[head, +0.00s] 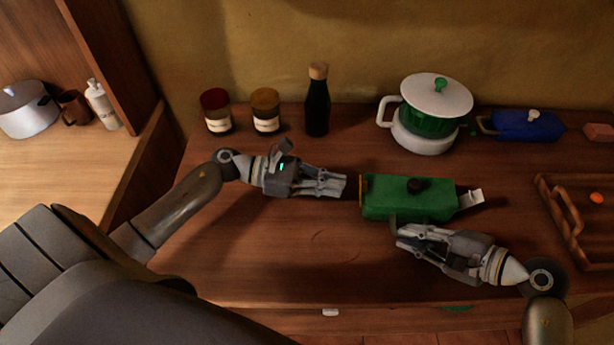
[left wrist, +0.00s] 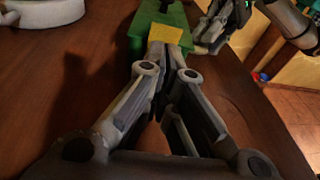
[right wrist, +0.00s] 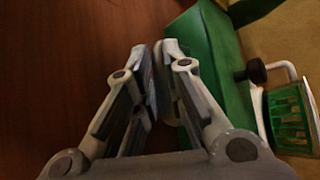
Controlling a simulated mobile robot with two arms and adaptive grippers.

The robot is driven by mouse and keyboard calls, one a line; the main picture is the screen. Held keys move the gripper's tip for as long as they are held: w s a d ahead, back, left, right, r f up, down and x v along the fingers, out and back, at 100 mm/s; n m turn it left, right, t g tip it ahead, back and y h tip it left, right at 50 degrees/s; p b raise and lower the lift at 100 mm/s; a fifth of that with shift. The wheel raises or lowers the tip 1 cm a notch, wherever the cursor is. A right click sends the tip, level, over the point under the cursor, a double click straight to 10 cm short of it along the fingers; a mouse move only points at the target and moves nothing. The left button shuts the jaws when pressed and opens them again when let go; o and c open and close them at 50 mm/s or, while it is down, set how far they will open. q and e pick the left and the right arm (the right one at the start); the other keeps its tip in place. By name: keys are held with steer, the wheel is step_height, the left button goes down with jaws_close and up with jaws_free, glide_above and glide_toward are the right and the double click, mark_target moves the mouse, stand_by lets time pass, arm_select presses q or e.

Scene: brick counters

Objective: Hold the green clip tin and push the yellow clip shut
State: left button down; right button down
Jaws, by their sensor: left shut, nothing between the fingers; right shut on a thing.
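The green clip tin (head: 410,197) lies on the wooden counter, with a dark knob on top and a pale clip (head: 472,199) at its right end. It also shows in the left wrist view (left wrist: 138,28) and the right wrist view (right wrist: 218,65). The yellow clip (left wrist: 168,33) is at the tin's left end, right at my left fingertips. My left gripper (head: 343,187) is shut and empty, pointing at that end; whether it touches the clip is unclear. My right gripper (head: 399,233) is shut on the tin at its near side; the exact grip is partly hidden.
Two jars (head: 265,111) and a dark bottle (head: 317,108) stand at the back. A green and white pot (head: 432,122) and a blue lidded dish (head: 527,127) are behind the tin. A wooden tray (head: 564,228) lies at right. The counter's front left is clear.

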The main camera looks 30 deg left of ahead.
arm_select(q)
steer(key=shift+w+d+r, duration=0.1)
steer(key=shift+w+d, duration=0.15)
steer(key=shift+d, duration=0.3)
steer(key=shift+w+d+r, duration=0.1)
steer(key=shift+w+d, duration=0.15)
steer(key=shift+d, duration=0.3)
steer(key=shift+w+d+r, duration=0.2)
steer(key=shift+d, duration=0.2)
steer(key=shift+w+d+r, duration=0.15)
steer(key=shift+d, duration=0.25)
steer(key=shift+s+a, duration=0.2)
steer(key=shift+a, duration=0.25)
steer(key=r+v, duration=0.1)
steer(key=v, duration=1.2)
steer(key=shift+f, duration=0.1)
arm_select(e)
steer(key=c, duration=1.4)
jaws_free()
